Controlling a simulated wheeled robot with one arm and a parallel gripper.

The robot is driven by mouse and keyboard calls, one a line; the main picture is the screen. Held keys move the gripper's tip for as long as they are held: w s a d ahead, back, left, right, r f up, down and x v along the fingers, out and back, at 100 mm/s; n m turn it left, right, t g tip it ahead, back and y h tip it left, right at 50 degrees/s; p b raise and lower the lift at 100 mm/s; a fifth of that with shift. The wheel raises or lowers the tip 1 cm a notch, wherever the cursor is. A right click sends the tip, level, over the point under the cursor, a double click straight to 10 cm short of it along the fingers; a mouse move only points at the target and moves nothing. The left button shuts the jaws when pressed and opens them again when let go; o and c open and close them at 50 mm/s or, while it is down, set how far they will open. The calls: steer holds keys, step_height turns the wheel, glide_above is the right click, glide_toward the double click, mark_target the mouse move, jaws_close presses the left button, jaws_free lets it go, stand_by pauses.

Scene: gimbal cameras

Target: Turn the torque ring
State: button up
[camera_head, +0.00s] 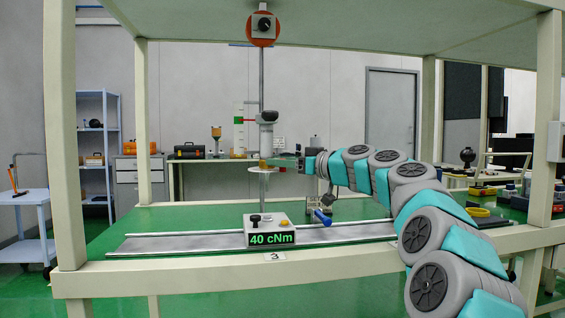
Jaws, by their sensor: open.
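A torsion stand rises in the middle, with a thin vertical rod (262,75) hanging from a round orange-red plate with a black knob (263,27). A small amber part (263,162) sits just above the disc. I cannot tell for sure which part is the torque ring.
A display box (271,240) reading "40 cNm" stands on a grey rail (190,240) at the front, with a black and a yellow knob on top. A blue-handled tool (322,217) is to its right. Pale frame posts (66,140) stand at both sides. The green table is clear at left.

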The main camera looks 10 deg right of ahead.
jaws_close()
stand_by(0.3)
stand_by(1.1)
